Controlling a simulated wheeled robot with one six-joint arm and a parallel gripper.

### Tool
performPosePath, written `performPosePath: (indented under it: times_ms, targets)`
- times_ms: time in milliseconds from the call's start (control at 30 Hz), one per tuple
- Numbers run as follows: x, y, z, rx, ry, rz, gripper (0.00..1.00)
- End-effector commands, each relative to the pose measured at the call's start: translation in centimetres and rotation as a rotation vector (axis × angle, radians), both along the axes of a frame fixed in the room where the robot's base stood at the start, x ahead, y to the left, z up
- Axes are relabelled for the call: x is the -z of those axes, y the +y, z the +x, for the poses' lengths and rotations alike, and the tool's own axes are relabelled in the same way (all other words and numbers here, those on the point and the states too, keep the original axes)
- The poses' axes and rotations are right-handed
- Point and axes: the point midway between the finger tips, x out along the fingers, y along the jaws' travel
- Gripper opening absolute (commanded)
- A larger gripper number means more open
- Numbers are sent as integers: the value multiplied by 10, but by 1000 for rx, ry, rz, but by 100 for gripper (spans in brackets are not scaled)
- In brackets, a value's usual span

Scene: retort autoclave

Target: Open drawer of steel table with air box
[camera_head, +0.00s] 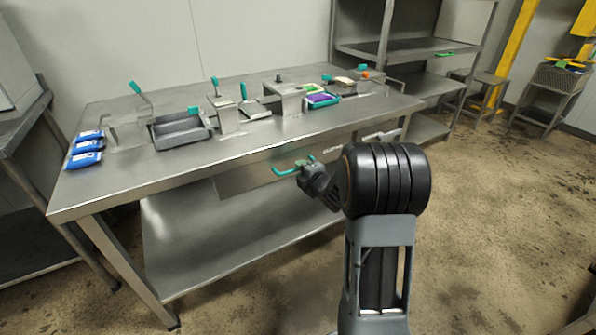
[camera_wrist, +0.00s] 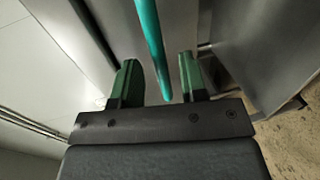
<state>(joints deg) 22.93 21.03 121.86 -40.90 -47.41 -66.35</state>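The steel table (camera_head: 240,150) stands across the middle of the head view. Its drawer front (camera_head: 240,180) hangs below the tabletop and looks closed. A teal bar handle (camera_head: 286,171) sticks out from the drawer. My gripper (camera_head: 308,163) is at the handle's right end, partly hidden behind my wrist. In the wrist view the two green fingers of my gripper (camera_wrist: 157,75) are apart, and the teal handle (camera_wrist: 152,40) runs between them. A gap shows on both sides of the handle. I cannot make out an air box for certain.
Blue packets (camera_head: 84,150), a grey tray (camera_head: 180,129), steel stands (camera_head: 225,115) and a purple item (camera_head: 322,100) sit on the tabletop. A lower shelf (camera_head: 215,235) lies under the drawer. A shelf rack (camera_head: 420,48) stands behind right. Open floor (camera_head: 490,210) is at right.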

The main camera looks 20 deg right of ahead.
Motion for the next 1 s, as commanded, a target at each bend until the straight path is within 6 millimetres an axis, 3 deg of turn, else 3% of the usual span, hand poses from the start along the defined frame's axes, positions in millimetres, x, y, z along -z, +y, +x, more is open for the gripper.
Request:
performPosePath:
  times_ms: [233, 633, 1000]
  targets:
    - [5, 2, 22, 0, 1, 0, 39]
    - [5, 3, 26, 0, 0, 0, 39]
    - [5, 3, 26, 0, 0, 1, 4]
